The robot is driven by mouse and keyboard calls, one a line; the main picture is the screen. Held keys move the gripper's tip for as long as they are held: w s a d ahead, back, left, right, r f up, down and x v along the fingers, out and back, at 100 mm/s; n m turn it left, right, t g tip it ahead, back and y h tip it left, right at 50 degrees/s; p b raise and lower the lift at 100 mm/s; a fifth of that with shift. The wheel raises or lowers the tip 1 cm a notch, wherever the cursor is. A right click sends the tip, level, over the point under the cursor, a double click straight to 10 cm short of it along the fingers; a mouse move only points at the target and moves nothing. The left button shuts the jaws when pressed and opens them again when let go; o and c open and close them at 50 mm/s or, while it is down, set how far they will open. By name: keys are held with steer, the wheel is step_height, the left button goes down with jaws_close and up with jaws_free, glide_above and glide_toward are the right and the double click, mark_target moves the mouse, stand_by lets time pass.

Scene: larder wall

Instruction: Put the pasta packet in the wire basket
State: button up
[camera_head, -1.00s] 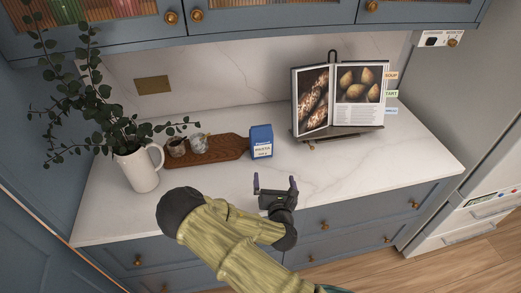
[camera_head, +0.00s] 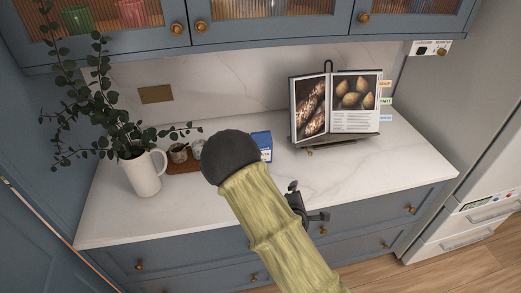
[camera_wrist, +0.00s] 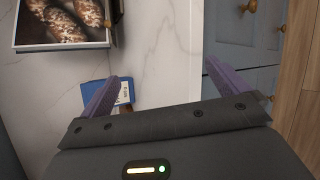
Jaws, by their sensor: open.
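The pasta packet (camera_head: 262,144) is a small blue packet with a white label, upright on the counter. In the head view my arm hides its left part. In the wrist view the packet (camera_wrist: 95,92) shows behind my left finger, which covers part of it. My gripper (camera_head: 307,203) is at the counter's front edge, to the right of and nearer than the packet. In the wrist view my gripper (camera_wrist: 160,78) has its two purple fingers wide apart with nothing between them. I cannot make out a wire basket in any view.
A wooden board (camera_head: 184,165) with small jars (camera_head: 178,153) lies left of the packet, partly hidden by my arm. A white jug (camera_head: 142,174) of leafy stems stands further left. A cookbook on a stand (camera_head: 335,108) is at the back right. The right-hand counter is clear.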

steer(key=s+d+r+m+g+y, duration=0.1)
steer(key=s+d+r+m+g, duration=0.2)
steer(key=s+r+m, duration=0.5)
steer(key=s+d+r+m+g+y, duration=0.1)
steer(key=s+d+r+m+g, duration=0.2)
steer(key=s+r+m+g, duration=0.2)
steer(key=s+r+m, duration=0.3)
steer(key=s+m, duration=0.2)
steer(key=m, duration=0.2)
steer(key=shift+s+d+m+g+y, duration=0.15)
steer(key=shift+s+m+g+y, duration=0.15)
steer(key=shift+m+g, duration=0.1)
